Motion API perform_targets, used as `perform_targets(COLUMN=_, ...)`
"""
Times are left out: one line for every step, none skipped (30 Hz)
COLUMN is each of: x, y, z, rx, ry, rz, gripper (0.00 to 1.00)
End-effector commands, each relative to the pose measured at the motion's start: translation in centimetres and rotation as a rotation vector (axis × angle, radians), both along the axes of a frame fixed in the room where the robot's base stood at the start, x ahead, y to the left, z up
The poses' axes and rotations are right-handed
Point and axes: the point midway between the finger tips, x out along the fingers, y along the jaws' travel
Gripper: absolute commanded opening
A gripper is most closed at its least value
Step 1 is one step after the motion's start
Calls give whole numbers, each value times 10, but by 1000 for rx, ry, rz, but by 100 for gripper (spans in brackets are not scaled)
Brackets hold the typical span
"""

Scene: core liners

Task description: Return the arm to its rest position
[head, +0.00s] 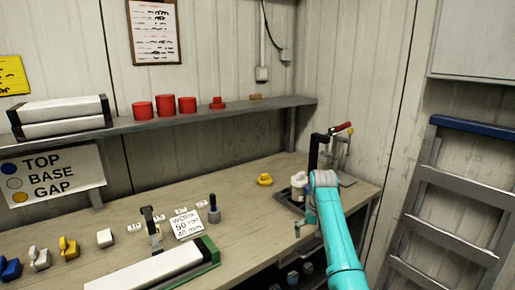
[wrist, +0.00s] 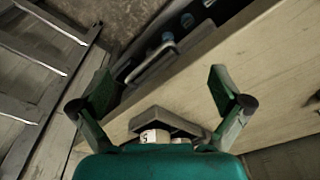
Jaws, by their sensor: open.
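My teal arm (head: 335,235) rises from the bottom right in the head view and bends over the right end of the workbench. My gripper (wrist: 161,88) is open in the wrist view, with its two green fingers spread wide. Nothing is between the fingertips. Past the gripper's body, a white piece (wrist: 154,136) with a dark mark shows at a dark tray (wrist: 178,121), partly hidden. In the head view the gripper is mostly hidden by the arm.
A white bottle (head: 299,181) stands beside the arm, near a clamp stand with a red handle (head: 341,128). A yellow piece (head: 264,179) lies left of it. A white core liner (head: 150,268) lies at the front. A ladder (head: 440,210) leans at right.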

Motion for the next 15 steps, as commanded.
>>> perform_targets(x=-6, y=0, z=-28, rx=0, ry=-12, rz=2, gripper=100)
perform_targets(x=-8, y=0, z=-41, rx=-1, ry=-25, rz=4, gripper=100)
perform_targets(x=-12, y=0, z=-59, rx=-1, ry=-42, rz=6, gripper=100)
perform_targets(x=-15, y=1, z=-72, rx=-2, ry=-55, rz=8, gripper=100)
perform_targets(x=-18, y=1, z=-85, rx=-2, ry=-68, rz=10, gripper=100)
perform_targets(x=-23, y=1, z=-101, rx=-3, ry=-86, rz=12, gripper=100)
perform_targets(x=-27, y=1, z=-113, rx=-3, ry=-99, rz=14, gripper=100)
perform_targets(x=-31, y=1, z=-125, rx=-4, ry=-111, rz=15, gripper=100)
perform_targets(x=-38, y=1, z=-140, rx=-4, ry=-128, rz=17, gripper=100)
perform_targets(x=-42, y=1, z=-151, rx=-5, ry=-142, rz=19, gripper=100)
perform_targets(x=-47, y=1, z=-163, rx=-5, ry=-154, rz=20, gripper=100)
perform_targets(x=-55, y=1, z=-177, rx=-6, ry=-171, rz=22, gripper=100)
perform_targets(x=-61, y=1, z=-187, rx=-6, ry=-184, rz=24, gripper=100)
perform_targets(x=-67, y=2, z=-197, rx=-7, ry=-197, rz=24, gripper=100)
perform_targets(x=-75, y=2, z=-210, rx=-8, ry=-215, rz=26, gripper=100)
